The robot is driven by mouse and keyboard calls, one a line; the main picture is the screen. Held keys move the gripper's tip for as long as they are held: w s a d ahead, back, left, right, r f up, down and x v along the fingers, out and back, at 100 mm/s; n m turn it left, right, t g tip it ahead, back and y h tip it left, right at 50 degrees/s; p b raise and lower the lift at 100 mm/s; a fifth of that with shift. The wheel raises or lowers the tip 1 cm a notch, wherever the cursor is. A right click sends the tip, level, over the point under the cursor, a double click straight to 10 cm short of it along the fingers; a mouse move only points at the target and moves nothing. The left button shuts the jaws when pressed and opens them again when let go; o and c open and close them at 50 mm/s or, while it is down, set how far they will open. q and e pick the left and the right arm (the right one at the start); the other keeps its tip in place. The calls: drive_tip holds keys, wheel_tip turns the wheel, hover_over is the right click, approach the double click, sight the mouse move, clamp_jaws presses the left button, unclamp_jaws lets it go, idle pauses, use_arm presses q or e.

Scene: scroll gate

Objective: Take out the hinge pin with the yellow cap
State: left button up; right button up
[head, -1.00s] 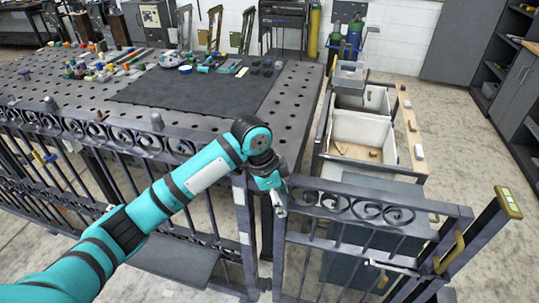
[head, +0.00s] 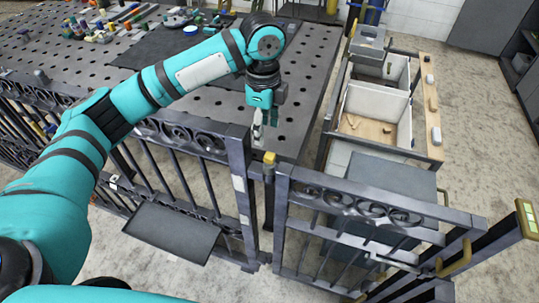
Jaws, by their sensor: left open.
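The hinge pin with the yellow cap (head: 269,158) stands upright at the hinge between the left fence panel (head: 195,135) and the gate leaf (head: 375,208). My left gripper (head: 259,136) points down just above the cap and slightly to its left in the head view. Its fingers are open, and nothing shows between them. The pin's shaft below the cap is mostly hidden in the hinge. My right gripper is not in view.
A perforated metal table (head: 310,75) with small parts stands behind the fence. A cart with white bins (head: 372,110) stands behind the gate leaf. A grey tray (head: 172,232) sits low at the fence. A yellow handle (head: 455,257) is at the gate's right end.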

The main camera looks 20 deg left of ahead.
sight(268, 155)
use_arm(q)
drive_tip(key=f, duration=0.2)
drive_tip(key=f+p, duration=0.1)
drive_tip(key=f, duration=0.2)
drive_tip(key=shift+w+d, duration=0.1)
drive_tip(key=shift+w, duration=0.1)
drive_tip(key=shift+s+d+f+p, duration=0.15)
drive_tip(key=shift+s+f+p, duration=0.05)
drive_tip(key=shift+f+p, duration=0.35)
drive_tip(key=shift+s+d+f+p, duration=0.15)
drive_tip(key=shift+f+p, duration=0.25)
drive_tip(key=shift+f, duration=0.15)
wheel_tip(268, 155, down, 2)
drive_tip(key=shift+f, duration=0.35)
drive_tip(key=c, duration=0.6)
clamp_jaws()
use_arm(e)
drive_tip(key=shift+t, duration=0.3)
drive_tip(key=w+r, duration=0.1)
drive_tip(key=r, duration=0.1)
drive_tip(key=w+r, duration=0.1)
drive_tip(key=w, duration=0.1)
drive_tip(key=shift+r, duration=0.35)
